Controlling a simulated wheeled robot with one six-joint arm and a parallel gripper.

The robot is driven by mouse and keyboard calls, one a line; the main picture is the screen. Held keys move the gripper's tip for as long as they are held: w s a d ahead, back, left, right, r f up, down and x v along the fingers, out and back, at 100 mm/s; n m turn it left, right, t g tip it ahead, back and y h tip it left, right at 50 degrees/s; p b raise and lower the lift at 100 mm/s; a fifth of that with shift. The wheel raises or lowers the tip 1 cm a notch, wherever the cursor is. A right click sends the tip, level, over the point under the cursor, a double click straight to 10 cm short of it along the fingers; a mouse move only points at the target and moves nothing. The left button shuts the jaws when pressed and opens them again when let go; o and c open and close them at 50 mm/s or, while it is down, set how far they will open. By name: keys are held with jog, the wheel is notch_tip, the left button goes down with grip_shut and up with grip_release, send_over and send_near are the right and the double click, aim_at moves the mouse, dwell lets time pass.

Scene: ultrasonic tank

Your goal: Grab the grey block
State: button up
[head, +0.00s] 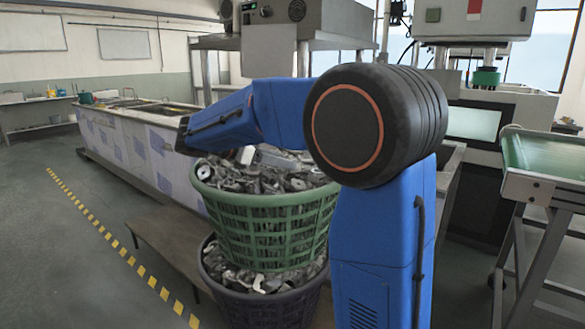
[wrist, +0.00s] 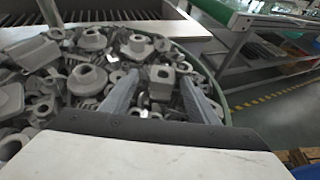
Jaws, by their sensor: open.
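Many grey metal parts fill the green basket (head: 265,232), and I cannot tell for certain which one is the grey block. In the wrist view, a squarish grey part with a round hole (wrist: 160,82) lies in the pile, seen between my fingers. A larger boxy grey piece (wrist: 10,98) lies at the left edge of that view. My gripper (wrist: 160,77) is open over the pile, its two fingers apart with nothing seen held between them. Whether the fingertips touch any part is unclear. In the head view my gripper cannot be made out clearly behind my blue arm.
The green basket stands on a dark basket (head: 262,308) also holding grey parts. A long tank (head: 140,140) and a low bench (head: 165,245) are to the left. A green conveyor (head: 545,155) stands at right. The floor left of the yellow dashed line is clear.

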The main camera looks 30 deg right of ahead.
jog(key=x, duration=0.4)
jog(key=shift+s+d+r, duration=0.1)
jog(key=shift+s, duration=0.1)
jog(key=c, duration=1.2)
